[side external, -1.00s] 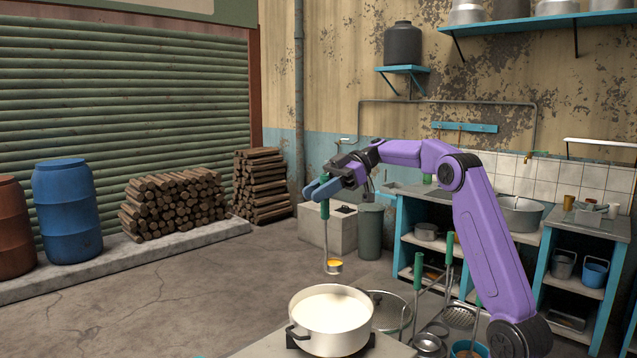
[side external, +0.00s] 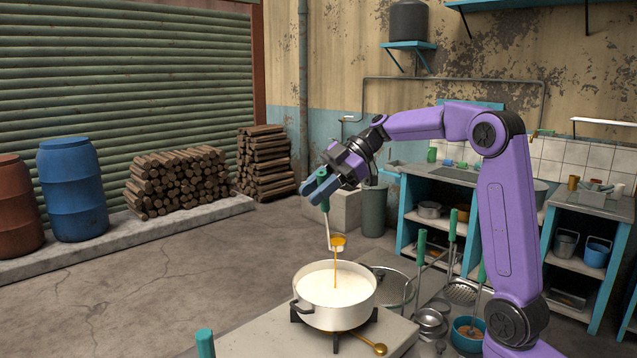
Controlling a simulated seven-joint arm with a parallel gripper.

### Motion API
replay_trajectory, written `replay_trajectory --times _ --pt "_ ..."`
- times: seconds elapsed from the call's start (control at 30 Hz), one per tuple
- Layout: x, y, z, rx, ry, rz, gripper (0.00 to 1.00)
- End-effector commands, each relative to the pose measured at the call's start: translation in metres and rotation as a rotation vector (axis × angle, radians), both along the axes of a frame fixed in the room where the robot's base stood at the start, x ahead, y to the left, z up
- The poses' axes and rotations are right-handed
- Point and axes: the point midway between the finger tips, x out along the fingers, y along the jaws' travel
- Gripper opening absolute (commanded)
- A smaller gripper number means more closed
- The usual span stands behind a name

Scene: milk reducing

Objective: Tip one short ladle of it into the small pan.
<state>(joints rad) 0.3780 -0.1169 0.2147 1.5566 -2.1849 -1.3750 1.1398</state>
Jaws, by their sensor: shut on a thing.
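My gripper (side external: 318,188) is shut on the green handle of a ladle (side external: 337,243). The ladle hangs above a white pot (side external: 320,315), its bowl tilted. A thin orange-yellow stream (side external: 335,270) falls from the bowl into the pot. The pot has white, milk-like liquid (side external: 338,287) inside and stands on a dark burner. It is the only pan I see under the ladle; I cannot tell whether it is the task's small pan.
Several green-handled utensils (side external: 420,245) stand to the right of the pot. Metal bowls (side external: 430,322) and a blue bowl (side external: 468,335) are at the lower right.

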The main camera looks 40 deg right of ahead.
Motion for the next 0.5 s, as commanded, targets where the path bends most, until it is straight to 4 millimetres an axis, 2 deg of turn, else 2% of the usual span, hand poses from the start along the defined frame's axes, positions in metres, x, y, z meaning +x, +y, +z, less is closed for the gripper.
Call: replay_trajectory --times 0.5 --pt "-0.02 0.03 -0.024 -0.178 -0.12 0.002 0.0"
